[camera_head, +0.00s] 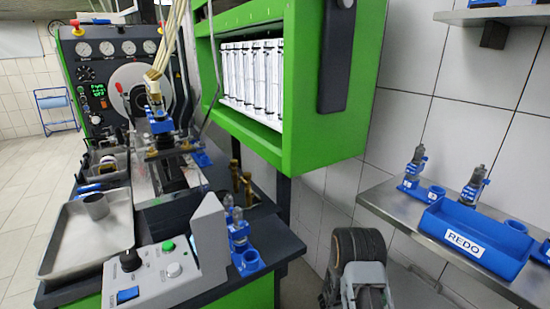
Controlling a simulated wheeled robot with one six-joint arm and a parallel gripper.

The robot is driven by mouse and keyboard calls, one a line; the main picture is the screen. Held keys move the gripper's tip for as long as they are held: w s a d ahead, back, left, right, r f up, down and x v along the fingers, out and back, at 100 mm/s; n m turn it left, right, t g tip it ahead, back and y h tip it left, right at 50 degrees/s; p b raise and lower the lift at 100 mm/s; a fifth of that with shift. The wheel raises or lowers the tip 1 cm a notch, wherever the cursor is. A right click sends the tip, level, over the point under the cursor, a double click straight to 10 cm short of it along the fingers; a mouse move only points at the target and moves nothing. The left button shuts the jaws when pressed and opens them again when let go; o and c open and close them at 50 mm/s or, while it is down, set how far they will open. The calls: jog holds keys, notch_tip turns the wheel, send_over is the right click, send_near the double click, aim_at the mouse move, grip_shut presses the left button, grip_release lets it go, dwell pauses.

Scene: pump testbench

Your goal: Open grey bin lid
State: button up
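No bin with a lid can be clearly made out. A dark grey edge (425,277) shows low by the wall, partly under the right shelf; I cannot tell whether it belongs to the grey bin. A grey and black rounded piece (360,262) stands up at the bottom, right of the bench. It looks like a part of my arm, but I cannot be sure. The fingers of my gripper cannot be made out in this view.
The green and black testbench (270,289) fills the left, with a metal tray (85,250) and a control box (160,275). A green cabinet (330,130) overhangs it. A metal shelf (395,209) at right carries a blue REDO bin (500,245) and blue-based holders.

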jog(key=s+a+f+m+g+y, duration=0.1)
jog(key=s+m+g+y, duration=0.2)
jog(key=s+m+g, duration=0.5)
jog(key=s+a+r+m+y+p, duration=0.35)
jog(key=a+r+m+y, duration=0.35)
jog(key=m, duration=0.7)
jog(key=a+r+m+t+y+p, duration=0.2)
jog(key=a+r+m+t+p, duration=0.1)
jog(key=r, duration=0.8)
jog(key=s+a+r+m+t+y+p, duration=0.1)
jog(key=a+r+m+t+y+p, duration=0.2)
jog(key=r, duration=0.9)
jog(key=s+a+r+m+t+y+p, duration=0.1)
jog(key=a+r+m+t+y+p, duration=0.1)
jog(key=a+r+m+t+p, duration=0.2)
jog(key=a+r+m+p, duration=0.3)
jog(key=a+r, duration=0.1)
jog(key=r, duration=0.3)
jog(key=shift+a+r+m+y, duration=0.2)
jog(key=shift+r+m+y, duration=0.1)
jog(key=shift+y, duration=0.1)
jog(key=shift+s+a, duration=0.1)
